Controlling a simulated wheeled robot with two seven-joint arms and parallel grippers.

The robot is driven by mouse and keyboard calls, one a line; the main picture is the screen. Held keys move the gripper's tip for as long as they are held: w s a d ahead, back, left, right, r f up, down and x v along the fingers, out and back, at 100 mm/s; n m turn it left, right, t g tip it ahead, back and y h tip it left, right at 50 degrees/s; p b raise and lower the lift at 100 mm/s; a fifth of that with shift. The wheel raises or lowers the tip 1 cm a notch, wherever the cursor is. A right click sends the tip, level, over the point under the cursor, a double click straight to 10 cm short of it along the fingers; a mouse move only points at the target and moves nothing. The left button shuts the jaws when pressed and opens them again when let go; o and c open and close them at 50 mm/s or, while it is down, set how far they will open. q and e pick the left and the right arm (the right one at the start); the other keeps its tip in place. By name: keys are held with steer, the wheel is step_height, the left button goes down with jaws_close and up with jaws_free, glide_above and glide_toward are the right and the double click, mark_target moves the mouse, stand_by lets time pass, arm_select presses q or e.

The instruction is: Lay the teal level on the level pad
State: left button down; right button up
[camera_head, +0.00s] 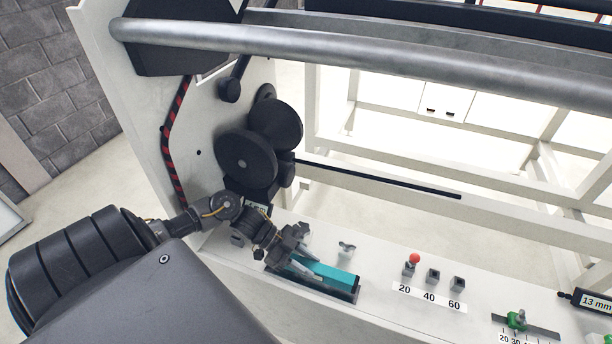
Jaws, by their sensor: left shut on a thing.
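The teal level (325,271) is a bright teal bar lying lengthwise over a dark, tray-like pad (343,292) on the white ledge. The pad's dark edge shows along the front and at the right end of the level. I cannot tell whether the level rests fully on the pad or is held just above it. My left gripper (297,262) is shut on the level near its left end, and its fingers hide that end. My right gripper is not in view.
On the white ledge (381,301) are a wing-shaped knob (347,247), a red-topped peg (414,259) by the 20, 40, 60 label and a green slider (517,320). Black rollers (247,157) stand above my left wrist. A metal bar (370,58) crosses the top.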

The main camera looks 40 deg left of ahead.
arm_select(q)
steer(key=shift+w+a+f, duration=0.15)
steer(key=shift+a+f, duration=0.05)
steer(key=shift+f, duration=0.2)
step_height(320, 180, down, 3)
steer(key=shift+r, duration=0.1)
steer(key=shift+f, duration=0.2)
steer(key=shift+f, duration=0.15)
steer(key=c, duration=1.1)
jaws_free()
steer(key=shift+a, duration=0.1)
steer(key=shift+o, duration=0.2)
